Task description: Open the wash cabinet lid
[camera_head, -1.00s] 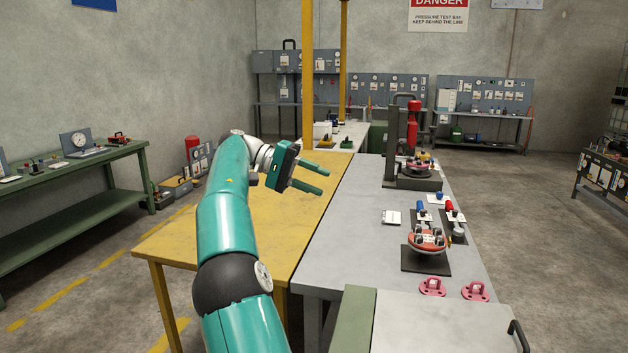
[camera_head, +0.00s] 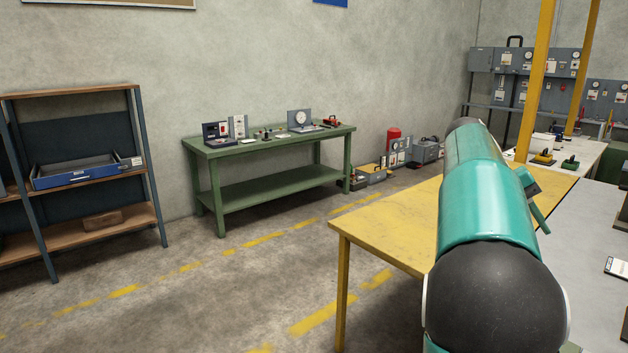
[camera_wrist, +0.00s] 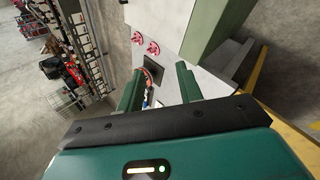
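In the wrist view, the wash cabinet shows at the top as a green side panel (camera_wrist: 212,28) beside a light grey top, which I take to be the lid (camera_wrist: 168,18). The lid looks flat and closed, and it is partly cut off by the frame edge. The cabinet is out of the head view. My gripper (camera_wrist: 158,82) has its two green fingers spread apart with nothing held between them. It is away from the lid, over the grey table side. In the head view, my arm hides most of the gripper; only a green finger (camera_head: 540,216) shows.
A yellow table (camera_head: 400,225) adjoins a grey table (camera_head: 585,250). A green bench (camera_head: 270,185) and a shelf with a blue tray (camera_head: 75,175) stand along the wall. The floor between them is clear.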

